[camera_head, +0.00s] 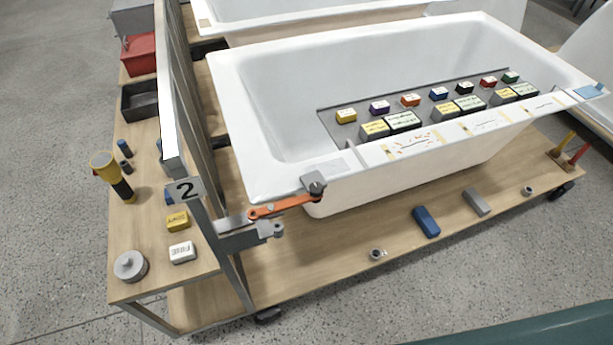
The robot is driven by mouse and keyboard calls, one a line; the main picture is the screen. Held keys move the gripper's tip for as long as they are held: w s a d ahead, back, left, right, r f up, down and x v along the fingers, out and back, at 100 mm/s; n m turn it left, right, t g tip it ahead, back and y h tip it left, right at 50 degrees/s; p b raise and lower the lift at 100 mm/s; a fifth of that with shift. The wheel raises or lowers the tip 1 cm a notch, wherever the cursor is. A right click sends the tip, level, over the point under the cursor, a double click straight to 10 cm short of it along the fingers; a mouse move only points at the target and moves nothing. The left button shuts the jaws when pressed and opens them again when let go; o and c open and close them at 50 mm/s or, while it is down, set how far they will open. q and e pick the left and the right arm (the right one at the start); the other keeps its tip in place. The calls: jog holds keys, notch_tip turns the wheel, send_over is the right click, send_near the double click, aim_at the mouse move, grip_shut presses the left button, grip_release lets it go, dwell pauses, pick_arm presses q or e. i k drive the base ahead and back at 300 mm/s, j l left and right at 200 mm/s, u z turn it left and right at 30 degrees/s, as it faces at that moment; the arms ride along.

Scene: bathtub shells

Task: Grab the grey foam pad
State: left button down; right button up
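A grey block that looks like the grey foam pad (477,201) lies on the wooden deck (330,270) in front of the white bathtub shell (300,120), right of centre. A blue block of similar size (426,221) lies to its left, with a gap between them. Nothing covers the grey pad. Neither of my grippers shows in the head view.
An orange-levered clamp (285,206) sits at the tub's front left corner. A grey metal ring (376,254) and a smaller ring (528,191) lie on the deck. A side shelf at left holds a yellow-black flashlight (112,178) and bins. Small coloured blocks stand inside the tub.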

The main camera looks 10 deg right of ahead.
aim_at(308, 178)
jog(key=i+l+u, duration=0.2)
jog(key=l+u, duration=0.15)
jog(key=i+l+u, duration=0.1)
jog(key=l+u, duration=0.2)
jog(key=l, duration=0.15)
jog(key=i+l+u, duration=0.1)
jog(key=l+u, duration=0.25)
